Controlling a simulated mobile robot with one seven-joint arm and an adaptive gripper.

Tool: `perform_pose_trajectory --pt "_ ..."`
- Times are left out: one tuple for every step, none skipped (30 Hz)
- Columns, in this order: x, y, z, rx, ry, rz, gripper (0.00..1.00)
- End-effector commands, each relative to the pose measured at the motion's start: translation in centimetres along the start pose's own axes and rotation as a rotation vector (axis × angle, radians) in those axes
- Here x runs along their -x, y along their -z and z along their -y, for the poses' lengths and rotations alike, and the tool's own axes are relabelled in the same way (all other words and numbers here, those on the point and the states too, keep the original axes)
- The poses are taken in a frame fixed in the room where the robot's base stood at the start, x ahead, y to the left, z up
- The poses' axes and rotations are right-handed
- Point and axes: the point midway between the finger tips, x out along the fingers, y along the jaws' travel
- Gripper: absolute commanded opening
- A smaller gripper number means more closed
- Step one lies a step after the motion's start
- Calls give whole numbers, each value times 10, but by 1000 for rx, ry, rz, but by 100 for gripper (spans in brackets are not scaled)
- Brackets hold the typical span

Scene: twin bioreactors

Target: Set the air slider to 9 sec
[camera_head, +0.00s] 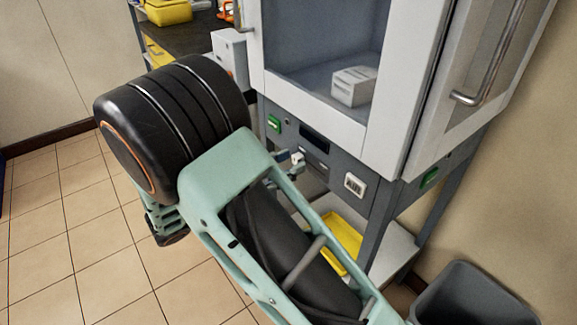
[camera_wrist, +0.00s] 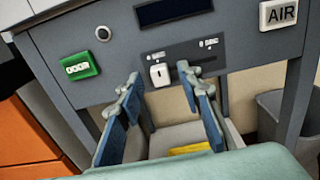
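The slider's white knob (camera_wrist: 159,74) sits at the left end of a dark horizontal track on the grey panel. Small white labels are above the track's left and right parts; they are too small to read surely. The white AIR plate (camera_wrist: 282,13) is at the upper right, and it also shows in the head view (camera_head: 355,184). My gripper (camera_wrist: 160,76) is open, its blue-padded fingers pointing at the panel. In the wrist picture the knob lies between the fingertips, nearer the left one. I cannot tell whether a finger touches it. In the head view my arm partly hides the gripper.
A green DOOR button (camera_wrist: 79,66), a round lock (camera_wrist: 103,33) and a dark display (camera_wrist: 172,10) are on the same panel. A yellow tray (camera_head: 343,240) lies below. A grey bin (camera_head: 470,292) stands at the right. A cabinet handle (camera_head: 490,60) juts out above.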

Motion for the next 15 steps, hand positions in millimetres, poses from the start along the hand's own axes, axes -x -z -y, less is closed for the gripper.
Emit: perform_pose_trajectory --pt "-4 0 0 0 1 1 33" --pt "-5 0 0 0 1 1 33" --pt "-7 0 0 0 1 1 33" --pt "-7 0 0 0 1 1 33" --pt "-8 0 0 0 1 1 33" --pt "-8 -1 0 0 1 1 33" --pt "-8 -1 0 0 1 1 33" --pt "-8 -1 0 0 1 1 33" --pt "-8 -1 0 0 1 1 33" --pt "-8 -1 0 0 1 1 33" --pt "-8 -1 0 0 1 1 33" --pt "-8 -1 0 0 1 1 30" --pt "-8 -1 0 0 1 1 27" --pt "-8 -1 0 0 1 1 23" --pt "-7 -1 0 0 1 1 19"
